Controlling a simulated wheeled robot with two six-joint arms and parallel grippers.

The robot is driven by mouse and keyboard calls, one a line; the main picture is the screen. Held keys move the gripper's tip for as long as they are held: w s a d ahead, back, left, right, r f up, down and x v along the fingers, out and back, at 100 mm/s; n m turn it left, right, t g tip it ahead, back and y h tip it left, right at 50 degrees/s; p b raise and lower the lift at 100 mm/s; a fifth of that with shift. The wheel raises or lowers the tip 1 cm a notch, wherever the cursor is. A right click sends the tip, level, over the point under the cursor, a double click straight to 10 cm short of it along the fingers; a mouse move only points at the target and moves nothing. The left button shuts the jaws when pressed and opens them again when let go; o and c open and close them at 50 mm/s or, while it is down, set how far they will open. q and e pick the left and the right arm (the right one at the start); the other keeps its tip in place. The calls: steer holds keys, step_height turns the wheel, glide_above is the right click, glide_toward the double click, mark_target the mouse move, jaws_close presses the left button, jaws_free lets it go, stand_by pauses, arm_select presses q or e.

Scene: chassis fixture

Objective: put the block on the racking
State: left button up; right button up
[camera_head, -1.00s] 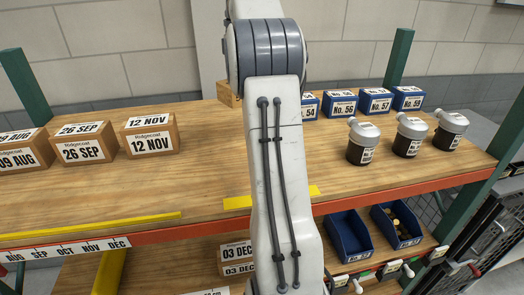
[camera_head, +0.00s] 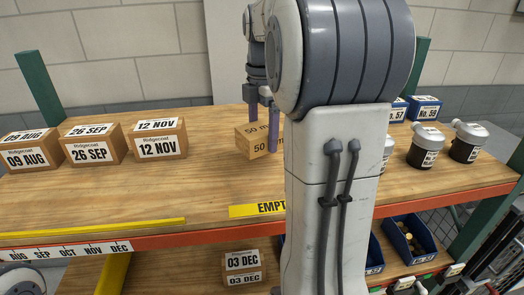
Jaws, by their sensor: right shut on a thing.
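My right gripper (camera_head: 263,128) reaches down from above and is shut on the block, one finger in front and one behind. I cannot tell whether the block touches the shelf or hangs just above it. My right arm hides the block's right-hand surroundings. My left gripper is not in view.
Three dated boxes (camera_head: 90,150) stand at left. Blue numbered boxes (camera_head: 427,108) and dark jars (camera_head: 425,152) stand at right, partly hidden by my arm. A yellow "EMPT..." label (camera_head: 255,210) lies at the front edge. Bare shelf lies between the dated boxes and the block.

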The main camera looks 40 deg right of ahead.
mark_target(261, 164)
steer(key=shift+s+a+f, duration=0.2)
steer(key=shift+a+f, duration=0.15)
steer(key=shift+f, duration=0.05)
steer(key=shift+f+p, duration=0.45)
steer(key=shift+f, duration=1.4)
steer(key=shift+f, duration=0.2)
steer(key=o, duration=1.3)
steer(key=shift+c, duration=0.2)
step_height(261, 164, up, 12)
steer(key=shift+r, duration=0.25)
